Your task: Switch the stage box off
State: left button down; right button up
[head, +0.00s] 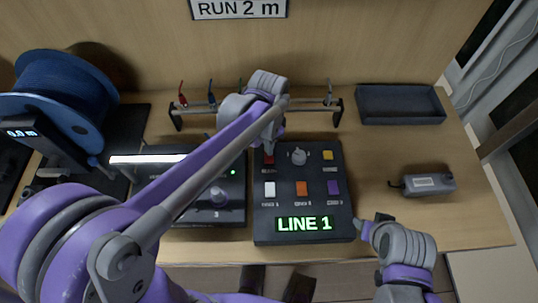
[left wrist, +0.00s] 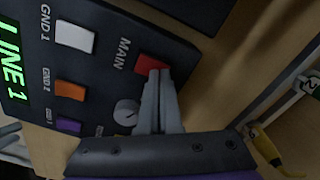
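The stage box (head: 334,195) is a dark panel on the table, its green display reading LINE 1. It has a red MAIN switch (left wrist: 150,64), a grey knob (head: 298,156), and white, orange and purple buttons. A yellow button (head: 327,155) is at its upper right. My left gripper (head: 268,138) is over the box's upper left corner, partly covering the red switch. In the left wrist view its fingers (left wrist: 158,80) are together, empty, with the tips at the red switch; contact is unclear. My right gripper (head: 364,228) is beside the box's lower right corner, its opening unclear.
A blue cable reel (head: 65,90) stands at the left. A dark unit (head: 215,205) with a knob sits left of the box. A rack with coloured leads (head: 337,112) is behind. A dark tray (head: 400,104) and a grey adapter (head: 428,184) are at the right.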

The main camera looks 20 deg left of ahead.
pick_arm(q)
jog(key=shift+r+p, duration=2.1)
jog(key=shift+r, duration=1.4)
pick_arm(e)
jog(key=r, duration=0.1)
jog(key=w+r, duration=0.1)
jog(key=r, duration=0.3)
jog(key=shift+w+r, duration=0.1)
jog(key=shift+w, duration=0.2)
